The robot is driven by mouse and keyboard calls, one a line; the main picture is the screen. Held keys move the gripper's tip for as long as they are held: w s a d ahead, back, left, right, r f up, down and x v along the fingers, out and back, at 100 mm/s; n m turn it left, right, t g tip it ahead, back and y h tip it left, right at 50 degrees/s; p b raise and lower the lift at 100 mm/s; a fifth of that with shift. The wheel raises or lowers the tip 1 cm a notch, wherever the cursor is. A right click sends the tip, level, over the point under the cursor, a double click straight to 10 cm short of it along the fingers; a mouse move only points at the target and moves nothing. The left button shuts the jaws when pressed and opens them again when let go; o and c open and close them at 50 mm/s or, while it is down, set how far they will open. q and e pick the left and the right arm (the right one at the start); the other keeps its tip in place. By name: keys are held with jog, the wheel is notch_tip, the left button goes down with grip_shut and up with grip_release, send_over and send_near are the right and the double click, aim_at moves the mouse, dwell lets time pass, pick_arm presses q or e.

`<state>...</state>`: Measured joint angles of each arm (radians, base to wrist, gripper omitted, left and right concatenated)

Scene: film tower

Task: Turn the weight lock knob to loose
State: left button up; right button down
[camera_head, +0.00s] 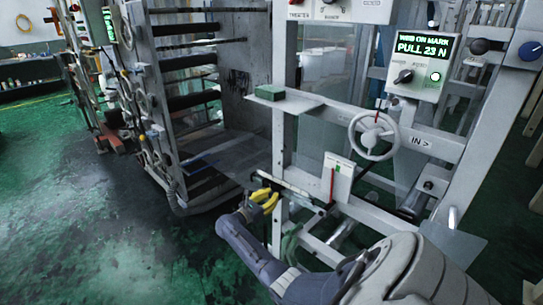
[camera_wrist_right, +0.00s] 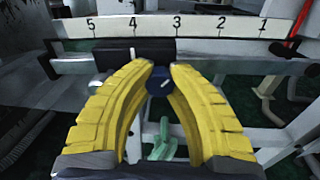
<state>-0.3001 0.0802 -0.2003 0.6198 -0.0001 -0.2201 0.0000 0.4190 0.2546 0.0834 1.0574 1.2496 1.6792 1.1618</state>
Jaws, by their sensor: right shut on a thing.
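The weight lock knob (camera_wrist_right: 159,83) is a small blue knob with a pale pointer line slanting up to the right, in the right wrist view. My right gripper (camera_wrist_right: 159,72) has its two yellow fingers closed on the knob from both sides. In the head view the yellow right gripper (camera_head: 264,200) is at the lower end of the white frame, and the knob is hidden there. A black sliding weight (camera_wrist_right: 134,53) sits on the rail just behind the knob, its white mark near 4 on the scale (camera_wrist_right: 178,26). My left gripper is not in view.
A white handwheel (camera_head: 373,135), a panel reading "PULL 23 N" (camera_head: 422,48) and another blue knob (camera_head: 530,50) are on the frame. A green block (camera_head: 270,93) lies on a shelf above the gripper. A red pointer (camera_wrist_right: 301,20) stands at the scale's right end. Green floor (camera_head: 130,240) is open at left.

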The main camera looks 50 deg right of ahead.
jog(key=n, duration=0.8)
jog(key=shift+n, duration=0.4)
jog(key=n, duration=0.4)
jog(key=shift+g, duration=0.3)
jog(key=shift+n, duration=2.1)
jog(key=c, duration=1.4)
grip_release()
jog(key=shift+o, duration=0.2)
